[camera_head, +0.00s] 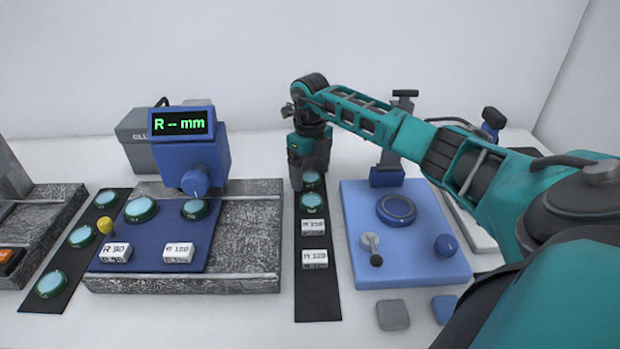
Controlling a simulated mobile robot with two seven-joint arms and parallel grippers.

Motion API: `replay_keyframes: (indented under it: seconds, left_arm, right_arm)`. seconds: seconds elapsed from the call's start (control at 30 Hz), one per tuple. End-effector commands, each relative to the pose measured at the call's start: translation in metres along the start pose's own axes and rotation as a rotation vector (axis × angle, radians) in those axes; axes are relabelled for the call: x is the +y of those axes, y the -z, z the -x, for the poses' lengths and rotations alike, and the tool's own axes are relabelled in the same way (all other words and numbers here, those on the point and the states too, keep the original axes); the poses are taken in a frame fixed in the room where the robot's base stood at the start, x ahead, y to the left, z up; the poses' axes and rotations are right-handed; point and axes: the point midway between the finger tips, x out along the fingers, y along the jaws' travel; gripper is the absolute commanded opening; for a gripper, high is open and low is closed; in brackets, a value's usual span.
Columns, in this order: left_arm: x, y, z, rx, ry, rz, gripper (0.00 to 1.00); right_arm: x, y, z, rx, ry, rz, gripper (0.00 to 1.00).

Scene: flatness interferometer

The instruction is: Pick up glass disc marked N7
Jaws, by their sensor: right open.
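Several round glass discs with green rims are in view, but I cannot read an N7 mark on any of them. Two lie on the right black mat (318,285): a front disc (312,201) and a rear disc (313,180), partly hidden by my right gripper. My right gripper (309,176) points down over the rear disc, open; I cannot tell whether it touches the disc. Other discs lie on the left black mat, such as one disc (50,284), and on the blue plate, such as another disc (140,209). My left gripper is out of view.
White label blocks (314,258) lie on the right mat in front of the discs. A grey stone-like base (250,240) with a blue display unit (190,145) stands left of it. A blue instrument plate (410,260) stands right, below my right arm.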

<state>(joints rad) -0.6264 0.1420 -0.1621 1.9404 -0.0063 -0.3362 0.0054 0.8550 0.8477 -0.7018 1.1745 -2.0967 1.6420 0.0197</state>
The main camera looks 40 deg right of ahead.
Motion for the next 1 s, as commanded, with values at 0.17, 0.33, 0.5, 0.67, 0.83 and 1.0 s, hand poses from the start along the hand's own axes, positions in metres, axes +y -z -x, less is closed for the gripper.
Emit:
replay_keyframes:
  seconds: [0.17,0.33,0.5,0.67,0.83,1.0]
  left_arm:
    - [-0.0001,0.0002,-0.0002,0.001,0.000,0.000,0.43]
    - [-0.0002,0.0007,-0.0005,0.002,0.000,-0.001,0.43]
    - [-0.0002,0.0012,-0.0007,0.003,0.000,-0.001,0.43]
    - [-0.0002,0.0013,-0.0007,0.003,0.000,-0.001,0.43]
    - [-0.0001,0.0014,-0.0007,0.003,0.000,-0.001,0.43]
    - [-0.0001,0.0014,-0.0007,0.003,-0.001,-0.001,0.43]
  right_arm:
    - [0.0001,-0.0002,-0.0001,-0.001,0.000,0.000,0.82]
    - [0.0002,-0.0002,0.0001,0.000,0.000,0.000,0.66]
    - [0.0002,-0.0002,0.0002,0.000,0.000,0.000,0.50]
    - [0.0002,-0.0002,0.0002,0.000,0.000,0.000,0.34]
    - [0.0002,-0.0003,0.0005,-0.001,0.000,0.000,0.21]
    - [0.0001,-0.0003,0.0006,-0.001,0.000,0.000,0.21]
